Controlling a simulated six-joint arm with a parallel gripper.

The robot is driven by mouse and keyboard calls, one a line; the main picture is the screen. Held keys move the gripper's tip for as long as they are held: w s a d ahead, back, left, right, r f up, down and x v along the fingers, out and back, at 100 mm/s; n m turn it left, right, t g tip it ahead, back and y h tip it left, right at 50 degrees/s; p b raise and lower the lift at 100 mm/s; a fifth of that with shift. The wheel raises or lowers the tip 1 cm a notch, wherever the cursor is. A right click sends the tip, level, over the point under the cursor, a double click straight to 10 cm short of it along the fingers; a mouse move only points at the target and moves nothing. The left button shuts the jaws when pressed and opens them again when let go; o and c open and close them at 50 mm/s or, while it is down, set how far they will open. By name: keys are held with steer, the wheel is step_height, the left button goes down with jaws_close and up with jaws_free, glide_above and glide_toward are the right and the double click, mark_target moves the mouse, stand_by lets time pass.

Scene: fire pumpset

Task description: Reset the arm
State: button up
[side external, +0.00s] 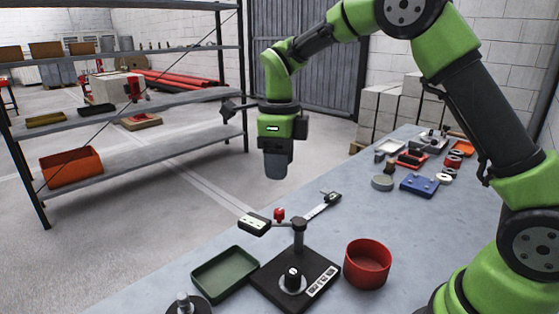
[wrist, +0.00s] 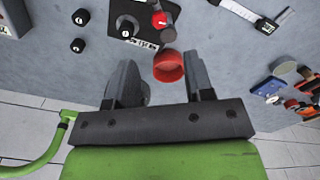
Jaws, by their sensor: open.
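My gripper (side external: 277,165) hangs in the air above the far side of the grey workbench (side external: 350,200), pointing down, with nothing held. In the wrist view my gripper (wrist: 160,75) shows two grey fingers spread apart. Between and beyond them is a red round cup (wrist: 168,66); the same red cup (side external: 367,263) stands on the bench in the side view. Left of it is a black square base (side external: 295,278) with an upright post and a knob; this base (wrist: 143,20) also shows at the top of the wrist view. The fingers touch nothing that I can see.
A green tray (side external: 225,273) lies left of the base. A blue block (side external: 419,185) and several small parts crowd the bench's far end. A metal shelf (side external: 130,90) stands behind.

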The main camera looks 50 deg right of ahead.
steer(key=s+r+n+t, duration=0.2)
steer(key=s+r+n, duration=0.4)
steer(key=r+n, duration=0.15)
steer(key=s+a+r+n+t+y, duration=0.2)
steer(key=s+n+t, duration=0.3)
steer(key=s+n, duration=1)
steer(key=n, duration=0.3)
steer(key=shift+s+a+r, duration=0.25)
steer(key=shift+s, duration=0.1)
